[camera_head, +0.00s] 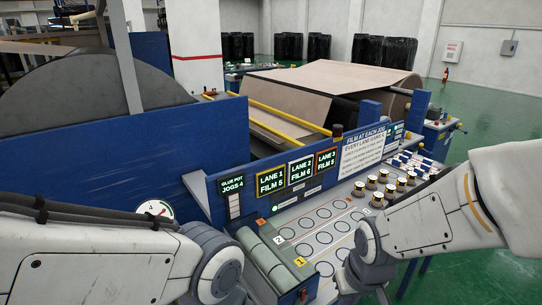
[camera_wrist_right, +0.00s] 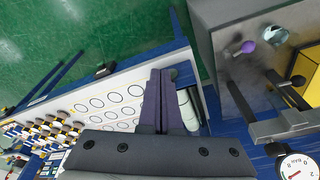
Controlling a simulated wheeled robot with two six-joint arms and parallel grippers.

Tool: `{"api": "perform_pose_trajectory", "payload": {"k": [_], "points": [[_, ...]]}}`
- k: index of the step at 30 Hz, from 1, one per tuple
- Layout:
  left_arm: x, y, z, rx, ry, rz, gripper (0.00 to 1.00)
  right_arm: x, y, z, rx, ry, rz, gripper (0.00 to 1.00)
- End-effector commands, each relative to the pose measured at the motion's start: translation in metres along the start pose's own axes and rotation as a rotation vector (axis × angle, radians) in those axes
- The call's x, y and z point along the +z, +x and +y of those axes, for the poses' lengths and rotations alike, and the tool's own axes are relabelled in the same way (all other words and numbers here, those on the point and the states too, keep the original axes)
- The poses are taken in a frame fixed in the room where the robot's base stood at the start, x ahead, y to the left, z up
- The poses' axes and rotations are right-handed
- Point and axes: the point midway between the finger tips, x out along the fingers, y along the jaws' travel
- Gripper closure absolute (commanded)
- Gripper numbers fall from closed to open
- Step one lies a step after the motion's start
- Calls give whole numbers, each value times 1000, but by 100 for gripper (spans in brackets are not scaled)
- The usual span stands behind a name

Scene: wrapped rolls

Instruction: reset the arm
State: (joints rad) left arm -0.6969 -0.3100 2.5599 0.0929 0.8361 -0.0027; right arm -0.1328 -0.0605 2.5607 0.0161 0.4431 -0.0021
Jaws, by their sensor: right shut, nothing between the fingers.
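My right arm (camera_head: 440,215) reaches in from the right over the white lane board (camera_head: 310,240), its wrist low in the picture. In the right wrist view my right gripper (camera_wrist_right: 161,73) is shut, its dark fingers together with nothing between them. My left arm (camera_head: 110,250) comes in from the left, and its wrist joint is beside the pale green rollers (camera_head: 265,262). My left gripper is not visible. Several dark-and-gold capped rolls (camera_head: 384,180) stand at the right of the lane board, and they also show in the right wrist view (camera_wrist_right: 48,130).
Rows of empty circles mark the board. Behind it stands a blue panel with lane signs (camera_head: 300,170) reading film 5, 6 and 5. A dial (camera_head: 154,208) is at left, a large brown roll (camera_head: 335,85) behind. Green floor (camera_head: 480,110) is open at right.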

Motion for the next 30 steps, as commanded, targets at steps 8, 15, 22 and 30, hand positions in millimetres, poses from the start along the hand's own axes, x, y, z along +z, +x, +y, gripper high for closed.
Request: {"api": "perform_pose_trajectory", "payload": {"k": [8, 15, 22, 30], "points": [[2, 30, -2, 0, -2, 0, 16, 33, 5, -57, -56, -195, -55, 100], [3, 59, -4, 0, -3, 0, 16, 86, 3, -104, -111, -422, -127, 100], [4, 64, -5, 0, -4, 0, 16, 108, -3, -115, -126, -504, -161, 100], [4, 64, -5, 0, -4, 0, 16, 108, -3, -115, -126, -504, -161, 100]]}}
